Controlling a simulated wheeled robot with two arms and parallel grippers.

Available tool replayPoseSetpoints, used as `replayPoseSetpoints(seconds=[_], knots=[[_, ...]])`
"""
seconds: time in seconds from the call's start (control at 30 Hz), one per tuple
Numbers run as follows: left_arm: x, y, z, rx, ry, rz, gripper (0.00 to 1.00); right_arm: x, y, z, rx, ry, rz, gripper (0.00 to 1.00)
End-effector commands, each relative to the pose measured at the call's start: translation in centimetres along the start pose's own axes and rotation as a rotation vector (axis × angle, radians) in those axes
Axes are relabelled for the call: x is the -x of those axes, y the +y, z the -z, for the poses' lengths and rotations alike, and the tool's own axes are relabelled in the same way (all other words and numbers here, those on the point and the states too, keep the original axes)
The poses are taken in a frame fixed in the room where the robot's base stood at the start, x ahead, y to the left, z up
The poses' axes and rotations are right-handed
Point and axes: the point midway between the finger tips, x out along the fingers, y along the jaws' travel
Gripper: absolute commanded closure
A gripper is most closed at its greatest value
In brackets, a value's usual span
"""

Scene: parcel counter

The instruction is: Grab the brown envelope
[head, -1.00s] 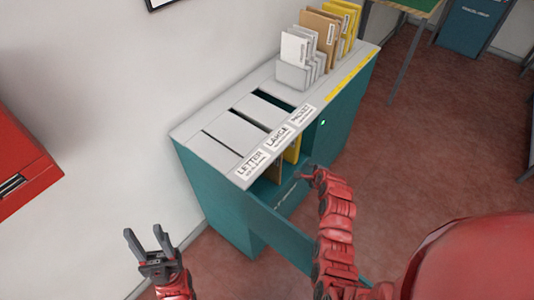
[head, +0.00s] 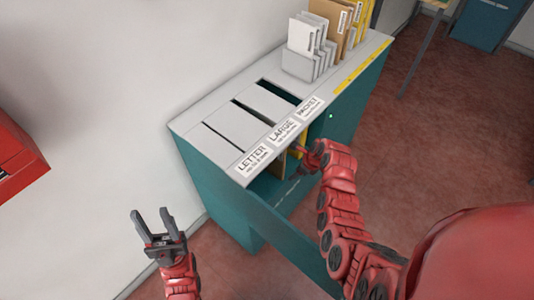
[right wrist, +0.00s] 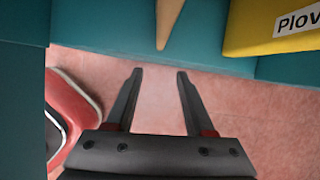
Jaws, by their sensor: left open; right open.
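A brown envelope (head: 328,18) stands in the rack on top of the teal cabinet (head: 215,195). A narrow tan-brown edge (head: 279,166) also shows inside the open front, below the LARGE label. In the right wrist view a tan strip (right wrist: 166,22) shows end-on at the top, beside a yellow packet (right wrist: 275,24) with a partly cut-off label. My right gripper (head: 293,163) is open at the cabinet's opening; its empty fingers (right wrist: 155,75) point towards the tan strip, apart from it. My left gripper (head: 153,218) is open and empty, left of the cabinet.
The cabinet's front flap (head: 285,240) hangs open below my right arm. The white top has slots and labels LETTER, LARGE and PACKET (head: 308,107). White envelopes (head: 303,40) and yellow ones stand in the rack. A red box (head: 15,155) is on the wall at left.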

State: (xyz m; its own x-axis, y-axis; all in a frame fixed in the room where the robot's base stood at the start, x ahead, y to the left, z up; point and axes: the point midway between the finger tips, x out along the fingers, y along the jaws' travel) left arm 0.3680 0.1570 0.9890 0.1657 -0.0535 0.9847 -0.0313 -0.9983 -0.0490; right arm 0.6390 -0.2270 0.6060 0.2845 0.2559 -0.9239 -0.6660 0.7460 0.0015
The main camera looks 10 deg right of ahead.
Motion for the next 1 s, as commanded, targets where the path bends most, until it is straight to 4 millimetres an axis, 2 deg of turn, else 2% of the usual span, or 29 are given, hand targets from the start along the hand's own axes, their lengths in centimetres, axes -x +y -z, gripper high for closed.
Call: replayPoseSetpoints(seconds=[0.4,0.67,1.0], knots=[[-0.4,0.0,0.1,0.000,0.000,0.000,0.50,-1.7,0.1,-4.3,0.004,0.002,-0.001,0.46],[-0.5,0.0,0.1,0.000,0.000,0.000,0.50,-2.9,0.0,-4.1,0.001,0.001,0.000,0.46],[-0.4,0.0,0.1,0.000,0.000,0.000,0.50,-3.0,0.1,-4.0,0.001,0.000,0.000,0.46]])
